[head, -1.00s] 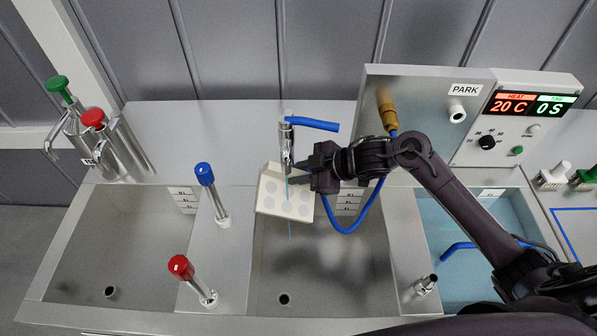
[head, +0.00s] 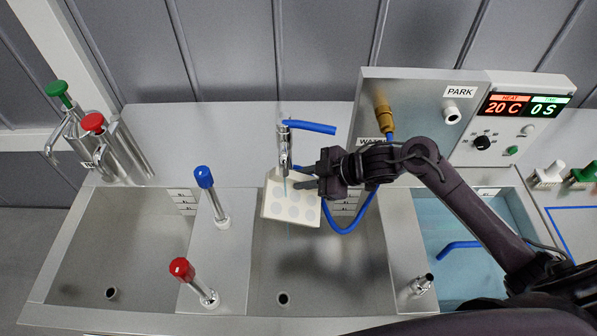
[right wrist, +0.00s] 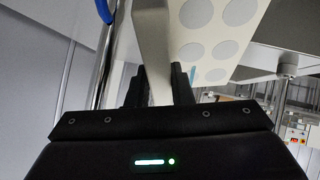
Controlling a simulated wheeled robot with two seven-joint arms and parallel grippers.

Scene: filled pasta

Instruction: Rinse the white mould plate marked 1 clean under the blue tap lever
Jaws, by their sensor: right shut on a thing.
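The white mould plate (head: 291,210) is tilted above the middle sink, with rows of pale grey round patches on its face. My right gripper (head: 308,185) is shut on its right side. The right wrist view shows the plate (right wrist: 200,18) between the fingers (right wrist: 157,85). The tap's blue lever (head: 310,127) is turned to the right above the metal spout (head: 284,155). A thin blue water stream (head: 285,185) falls in front of the plate and shows again below it. I cannot read a number on the plate. My left gripper is out of view.
The middle sink (head: 325,265) is empty below the plate. A blue-capped post (head: 205,178) and a red-capped post (head: 182,268) stand left of it. A blue hose (head: 352,228) loops close to my gripper. A heater panel (head: 500,130) and blue bath (head: 440,215) are at right.

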